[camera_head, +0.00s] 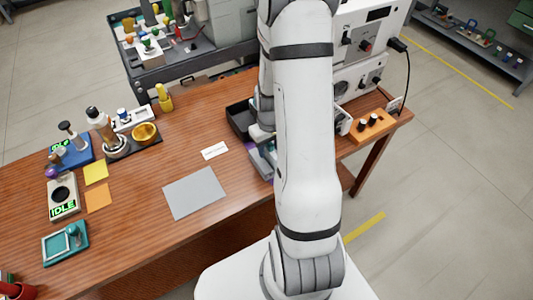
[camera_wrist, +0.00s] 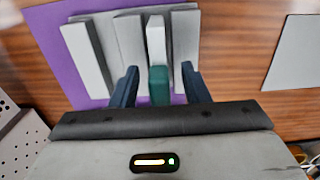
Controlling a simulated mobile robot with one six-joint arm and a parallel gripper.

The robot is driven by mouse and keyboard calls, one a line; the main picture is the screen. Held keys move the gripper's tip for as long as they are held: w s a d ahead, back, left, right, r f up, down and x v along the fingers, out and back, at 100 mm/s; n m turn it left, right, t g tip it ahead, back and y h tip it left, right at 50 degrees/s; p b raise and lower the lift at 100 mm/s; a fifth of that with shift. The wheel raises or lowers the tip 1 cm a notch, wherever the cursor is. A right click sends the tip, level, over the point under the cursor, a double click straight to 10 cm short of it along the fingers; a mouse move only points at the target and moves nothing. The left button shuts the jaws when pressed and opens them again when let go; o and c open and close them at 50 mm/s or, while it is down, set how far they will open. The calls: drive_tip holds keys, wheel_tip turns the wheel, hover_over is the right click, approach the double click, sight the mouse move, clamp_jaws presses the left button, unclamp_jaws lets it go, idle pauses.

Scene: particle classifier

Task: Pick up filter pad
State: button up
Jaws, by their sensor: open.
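In the wrist view, my gripper (camera_wrist: 160,69) has its two dark blue fingers apart, one on each side of a teal block (camera_wrist: 158,88). The teal block is at the near end of a narrow white piece (camera_wrist: 155,35), which may be the filter pad; I cannot tell for sure. It stands among several pale grey slats (camera_wrist: 130,38) on a purple base (camera_wrist: 66,62). Whether the fingers touch the teal block is unclear. In the head view, my arm hides most of this spot; a bit of the purple holder (camera_head: 262,163) shows at its left.
A flat grey plate (camera_head: 195,193) and a white card (camera_head: 214,151) lie on the wooden table, left of the holder. A black tray (camera_head: 241,119) is behind it. An orange block with black knobs (camera_head: 372,126) is to the right.

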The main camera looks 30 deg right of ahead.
drive_tip(key=shift+f, duration=0.1)
clamp_jaws()
idle(0.4)
